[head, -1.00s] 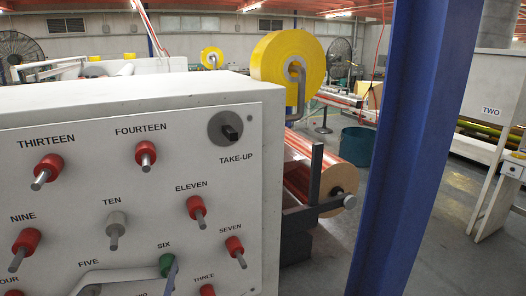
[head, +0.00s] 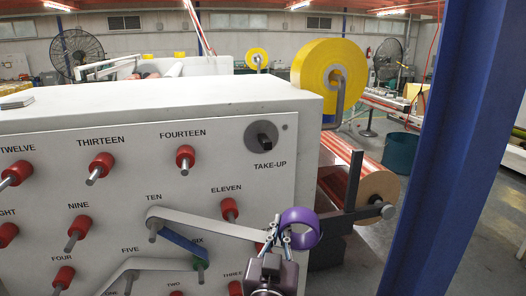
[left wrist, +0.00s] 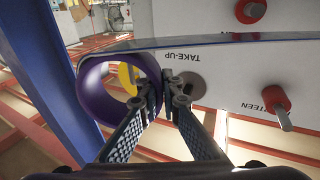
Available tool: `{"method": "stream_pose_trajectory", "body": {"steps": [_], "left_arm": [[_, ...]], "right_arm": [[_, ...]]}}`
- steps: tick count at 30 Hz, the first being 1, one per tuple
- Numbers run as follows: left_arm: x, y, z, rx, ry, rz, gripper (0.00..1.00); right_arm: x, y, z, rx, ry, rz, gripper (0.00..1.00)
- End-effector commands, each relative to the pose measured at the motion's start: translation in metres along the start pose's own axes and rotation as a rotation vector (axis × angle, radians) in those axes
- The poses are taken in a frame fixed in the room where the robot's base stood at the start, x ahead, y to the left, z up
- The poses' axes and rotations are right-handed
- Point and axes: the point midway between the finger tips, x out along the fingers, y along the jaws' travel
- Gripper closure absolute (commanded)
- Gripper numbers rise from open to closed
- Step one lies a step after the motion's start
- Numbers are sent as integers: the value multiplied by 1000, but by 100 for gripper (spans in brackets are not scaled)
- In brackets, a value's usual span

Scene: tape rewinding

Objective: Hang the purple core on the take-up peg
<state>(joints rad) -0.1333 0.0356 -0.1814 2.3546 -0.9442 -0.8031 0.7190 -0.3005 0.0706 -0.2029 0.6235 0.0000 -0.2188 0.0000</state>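The purple core (head: 300,228) is a short, open ring. My left gripper (head: 277,232) comes up from the bottom in the head view, below the take-up peg (head: 263,139), a dark stub on a grey disc. In the left wrist view, the fingertips (left wrist: 163,88) are closed on the core's wall, and the ring (left wrist: 98,98) sticks out to the left. The take-up disc (left wrist: 194,87) shows behind the fingertips in that view, apart from the core. A grey strip (head: 205,224) runs from peg TEN towards the core; its end is hidden by the gripper. My right gripper is not seen.
A blue strip (head: 183,245) slants between TEN and SIX. A yellow roll (head: 318,80) stands behind the panel. A blue post (head: 447,150) rises at the right.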

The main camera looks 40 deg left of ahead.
Motion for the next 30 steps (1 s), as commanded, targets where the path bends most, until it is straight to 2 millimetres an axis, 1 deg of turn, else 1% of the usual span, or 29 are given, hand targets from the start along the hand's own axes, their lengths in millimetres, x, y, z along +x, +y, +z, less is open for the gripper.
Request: {"method": "stream_pose_trajectory", "body": {"steps": [1,3,6,9,12,15,20,30], "left_arm": [[14,-8,-28,-4,19,-61,100],[28,-22,-52,7,35,-145,100],[42,-39,-83,23,56,-249,100],[51,-53,-108,39,73,-332,100],[55,-62,-123,49,84,-386,100],[57,-67,-130,57,89,-414,100],[63,-72,-132,62,91,-423,100],[93,-84,-130,63,91,-420,100]], "right_arm": [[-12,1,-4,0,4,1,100],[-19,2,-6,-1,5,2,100],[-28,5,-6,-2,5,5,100],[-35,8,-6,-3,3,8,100],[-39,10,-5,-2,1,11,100],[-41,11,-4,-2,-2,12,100],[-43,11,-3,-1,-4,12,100],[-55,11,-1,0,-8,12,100]]}}
